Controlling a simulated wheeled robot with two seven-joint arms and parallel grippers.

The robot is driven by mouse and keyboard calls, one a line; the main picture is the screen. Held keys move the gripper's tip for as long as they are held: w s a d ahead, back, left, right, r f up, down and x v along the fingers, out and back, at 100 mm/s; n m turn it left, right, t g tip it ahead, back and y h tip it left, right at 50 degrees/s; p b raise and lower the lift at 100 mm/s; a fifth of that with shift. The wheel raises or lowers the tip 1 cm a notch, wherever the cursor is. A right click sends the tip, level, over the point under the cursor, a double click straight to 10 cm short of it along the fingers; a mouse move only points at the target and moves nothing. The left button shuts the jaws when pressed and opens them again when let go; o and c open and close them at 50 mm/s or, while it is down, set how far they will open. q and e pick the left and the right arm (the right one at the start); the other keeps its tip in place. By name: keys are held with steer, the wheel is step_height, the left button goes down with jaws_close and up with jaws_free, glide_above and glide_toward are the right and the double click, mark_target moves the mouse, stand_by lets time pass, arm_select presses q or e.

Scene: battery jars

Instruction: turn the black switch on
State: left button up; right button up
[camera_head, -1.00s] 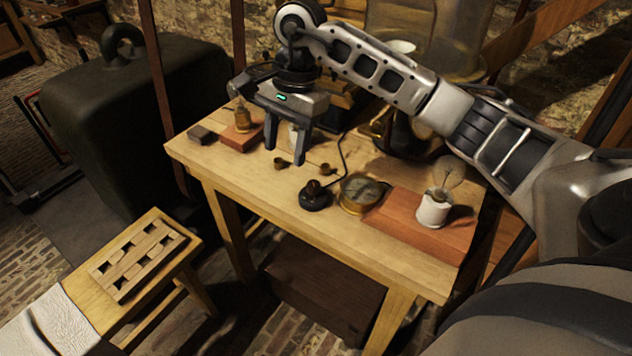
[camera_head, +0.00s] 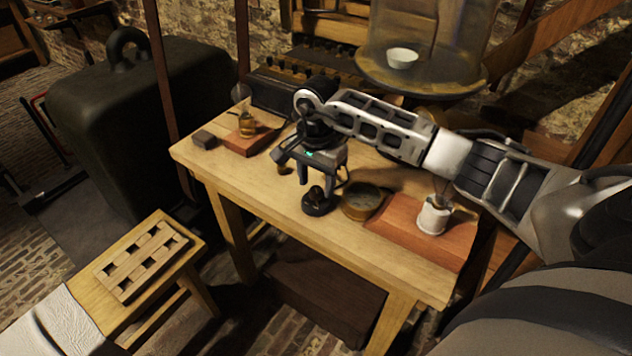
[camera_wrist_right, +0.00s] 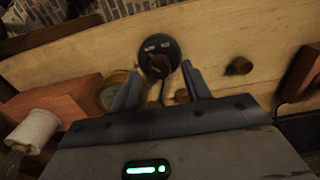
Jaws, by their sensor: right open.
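The black switch (camera_head: 318,203) has a round base and a knob on top and stands on the wooden table (camera_head: 250,200), left of a brass gauge. In the right wrist view the switch (camera_wrist_right: 158,56) lies just past and between the fingertips, its dark knob showing at the centre. My right gripper (camera_head: 316,182) is open and points down over the switch, its fingers close to it. Its two fingers also show in the right wrist view (camera_wrist_right: 160,80). I cannot tell whether they touch the knob. My left gripper is not in view.
Right of the switch are the round brass gauge (camera_head: 362,201) and a reddish board (camera_head: 405,222) with a white lamp holder (camera_head: 433,216). A smaller block with a brass fitting (camera_head: 247,128) stands at the back left. The table's front left area is clear.

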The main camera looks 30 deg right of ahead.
steer(key=shift+f, duration=0.85)
steer(key=c, duration=1)
